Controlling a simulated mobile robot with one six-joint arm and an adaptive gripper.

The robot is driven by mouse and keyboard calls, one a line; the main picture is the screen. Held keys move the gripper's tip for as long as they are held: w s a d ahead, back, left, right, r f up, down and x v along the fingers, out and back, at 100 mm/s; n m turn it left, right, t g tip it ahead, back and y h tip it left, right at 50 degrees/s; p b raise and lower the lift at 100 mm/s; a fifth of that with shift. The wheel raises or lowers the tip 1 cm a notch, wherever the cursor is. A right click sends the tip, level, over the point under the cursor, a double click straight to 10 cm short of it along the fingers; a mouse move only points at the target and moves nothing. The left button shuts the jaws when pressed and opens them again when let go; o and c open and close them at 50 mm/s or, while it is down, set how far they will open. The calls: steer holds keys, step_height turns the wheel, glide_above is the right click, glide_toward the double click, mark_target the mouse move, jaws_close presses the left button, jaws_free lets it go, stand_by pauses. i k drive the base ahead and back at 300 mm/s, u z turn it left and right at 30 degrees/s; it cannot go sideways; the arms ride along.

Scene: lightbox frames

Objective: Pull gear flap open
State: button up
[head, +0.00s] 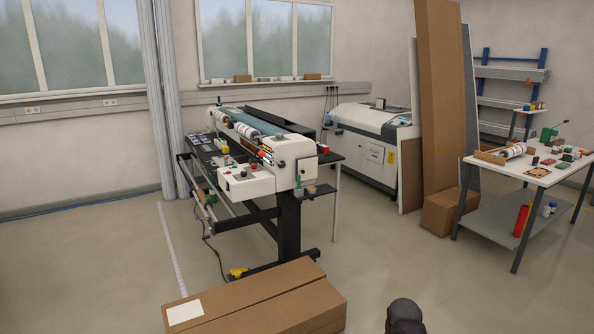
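A roller machine (240,185) with white end housings stands on dark legs left of centre. A pale square panel (304,171) on its near right end looks like the gear flap, and it appears shut against the housing. It is small here, so its hinge side and any gap are hard to tell. A dark round knob (281,163) sits on the housing left of the panel. My gripper is not in view. A dark rounded shape at the bottom edge seems to be part of my arm, well apart from the machine.
Long cardboard boxes (258,300) lie on the floor before the machine. A tall cardboard carton (438,90) and a smaller box (447,212) stand right of it. A loaded worktable (515,177) is at the right.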

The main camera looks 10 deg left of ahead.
mark_target(307, 168)
steer(key=u, duration=0.1)
steer(key=i, duration=3.05)
